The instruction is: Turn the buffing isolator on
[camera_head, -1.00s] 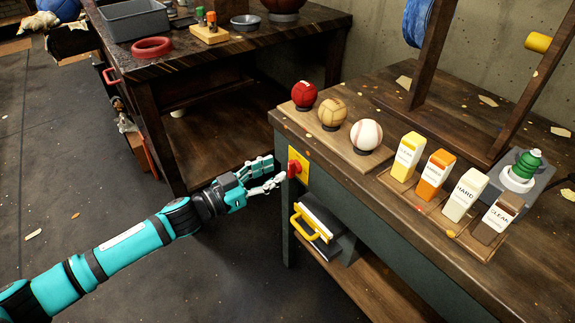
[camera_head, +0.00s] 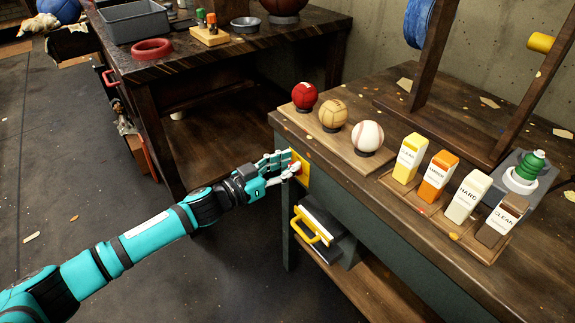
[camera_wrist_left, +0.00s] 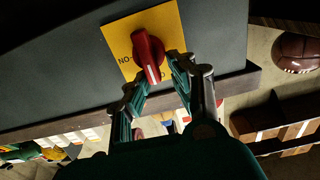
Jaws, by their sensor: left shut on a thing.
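The isolator is a red rotary knob (camera_wrist_left: 148,55) on a yellow plate (camera_wrist_left: 118,38), fixed to the grey side of the workbench. In the head view the yellow plate (camera_head: 303,173) shows at the near left end of the bench, with the knob mostly hidden by my fingers. My left gripper (camera_head: 290,166) reaches it from the left and is shut on the red knob. In the left wrist view its two fingers lie on either side of the knob's lower part. A white line marks the knob, and part of a label shows beside it. My right gripper is not in view.
Three balls, including a baseball (camera_head: 367,135), stand on the bench (camera_head: 345,185) above the plate. Several labelled bottles stand in a wooden rack (camera_head: 432,208). A box with a yellow handle (camera_head: 311,226) sits below the plate.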

